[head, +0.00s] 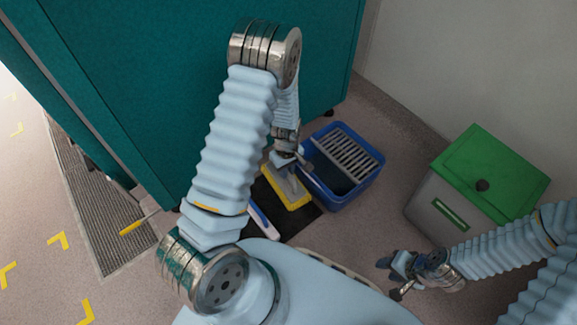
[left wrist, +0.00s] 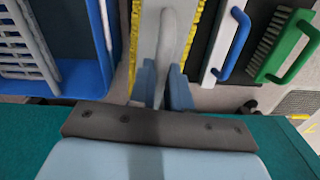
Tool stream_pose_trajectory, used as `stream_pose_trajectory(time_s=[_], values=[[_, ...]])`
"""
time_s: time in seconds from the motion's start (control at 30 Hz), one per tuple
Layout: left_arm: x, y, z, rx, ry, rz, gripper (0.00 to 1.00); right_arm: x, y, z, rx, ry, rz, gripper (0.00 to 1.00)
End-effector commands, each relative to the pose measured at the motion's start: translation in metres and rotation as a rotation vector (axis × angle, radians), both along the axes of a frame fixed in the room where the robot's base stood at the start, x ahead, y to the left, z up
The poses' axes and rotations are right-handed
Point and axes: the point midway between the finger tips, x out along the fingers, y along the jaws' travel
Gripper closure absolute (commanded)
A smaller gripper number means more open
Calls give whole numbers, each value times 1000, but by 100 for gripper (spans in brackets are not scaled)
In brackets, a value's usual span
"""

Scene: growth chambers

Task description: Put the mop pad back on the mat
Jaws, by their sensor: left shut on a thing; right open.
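The mop pad (head: 296,197) is a grey plate with a yellow fringe and a grey handle. It also shows in the left wrist view (left wrist: 148,45). My left gripper (head: 291,167) is shut on its handle, with both blue fingers (left wrist: 163,88) around it. The pad overlaps the dark mat (head: 300,219) in the head view; I cannot tell whether it touches it. My left arm hides part of the mat. My right gripper (head: 391,279) is open and empty above the floor at the lower right.
A blue bucket (head: 352,195) with a grey grate stands right beside the pad. A white tool with a blue handle (left wrist: 236,45) and a green-handled brush (left wrist: 298,45) lie on the pad's other side. A green-lidded bin (head: 430,212) stands at right. A teal cabinet (head: 140,90) rises behind.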

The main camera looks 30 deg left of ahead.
Motion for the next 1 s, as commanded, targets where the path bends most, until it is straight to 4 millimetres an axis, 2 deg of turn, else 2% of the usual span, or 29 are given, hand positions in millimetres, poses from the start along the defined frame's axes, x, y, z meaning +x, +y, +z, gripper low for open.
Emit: stream_pose_trajectory(time_s=[0.8, 1.0], values=[[0, 0, -89, 0, 0, -2, 100, 2, 2, -70, 4, -5, -3, 57], [0, 0, -100, 0, 0, -2, 100, 2, 2, -78, 3, -8, -4, 57]])
